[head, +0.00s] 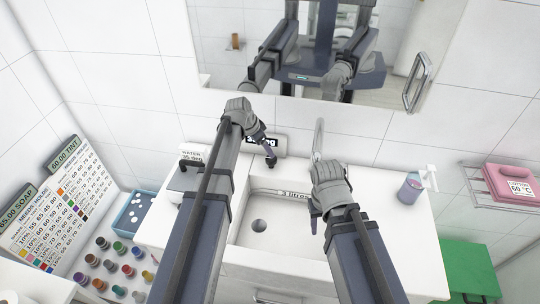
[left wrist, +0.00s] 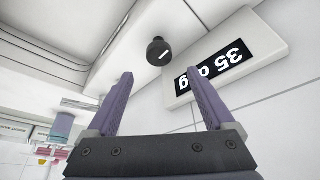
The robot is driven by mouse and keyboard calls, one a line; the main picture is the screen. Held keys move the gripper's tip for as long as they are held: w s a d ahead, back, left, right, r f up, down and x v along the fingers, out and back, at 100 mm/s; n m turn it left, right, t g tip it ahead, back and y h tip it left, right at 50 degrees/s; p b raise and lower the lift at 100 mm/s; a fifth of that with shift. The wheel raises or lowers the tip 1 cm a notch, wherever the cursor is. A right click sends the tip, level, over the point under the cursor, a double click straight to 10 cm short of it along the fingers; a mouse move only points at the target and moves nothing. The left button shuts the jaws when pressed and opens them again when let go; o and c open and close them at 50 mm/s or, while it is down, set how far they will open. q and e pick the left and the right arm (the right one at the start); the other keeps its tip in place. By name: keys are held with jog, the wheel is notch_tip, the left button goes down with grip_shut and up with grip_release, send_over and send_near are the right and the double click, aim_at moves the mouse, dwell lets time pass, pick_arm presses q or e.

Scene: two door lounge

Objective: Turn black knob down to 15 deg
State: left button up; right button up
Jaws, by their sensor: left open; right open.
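The black knob (head: 270,161) sits at the back of the sink counter, under a display panel (head: 279,145) that my left gripper partly covers. In the left wrist view the knob (left wrist: 159,52) is round and dark with a short white mark. The display (left wrist: 216,66) beside it reads 35 deg, upside down in that view. My left gripper (head: 263,146) is open, and its fingertips (left wrist: 160,82) point toward the knob with nothing between them; the knob shows just beyond them. My right gripper (head: 315,214) is open and empty at the right side of the basin.
A curved faucet (head: 318,140) rises behind the basin (head: 262,240). A soap bottle (head: 411,188) stands on the right counter. A blue tray (head: 135,214) and several colored jars (head: 111,265) are on the left. A mirror (head: 235,70) hangs above.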

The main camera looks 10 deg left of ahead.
aim_at(270, 159)
pick_arm(q)
jog(key=shift+b+x, duration=3.55)
jog(key=shift+x, duration=0.4)
jog(key=shift+s, duration=0.1)
jog(key=shift+c, duration=0.2)
jog(key=c, duration=1.3)
